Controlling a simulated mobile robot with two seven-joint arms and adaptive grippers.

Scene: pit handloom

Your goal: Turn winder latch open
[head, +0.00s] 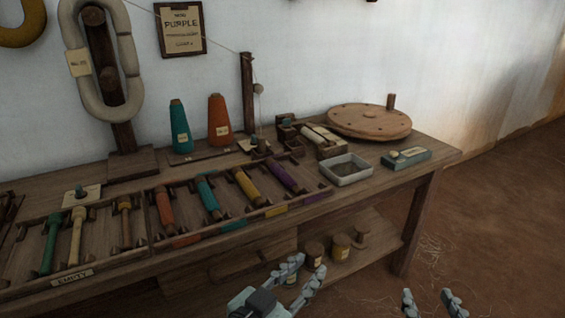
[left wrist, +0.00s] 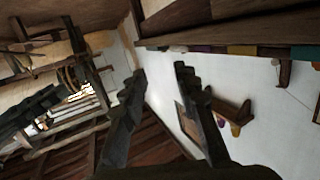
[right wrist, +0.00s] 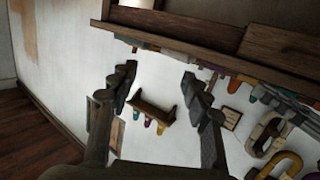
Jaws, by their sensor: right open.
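The winder appears to be the round wooden wheel (head: 366,123) with an upright peg, plus a small wooden block assembly (head: 287,133) left of it, at the bench's right end in the head view. The latch itself is too small to make out. My left gripper (head: 300,277) is open and empty in front of the bench, below its top; its spread fingers also show in the left wrist view (left wrist: 160,75). My right gripper (head: 431,300) is open and empty at the bottom right, apart from the bench; its fingers also show in the right wrist view (right wrist: 158,82).
The wooden bench (head: 436,166) holds a tray of coloured bobbins, a teal cone (head: 180,128), an orange cone (head: 219,120), a grey tray (head: 346,169) and a blue-grey box (head: 406,158). Small jars (head: 340,246) stand on the lower shelf. The floor (head: 500,220) at right is open.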

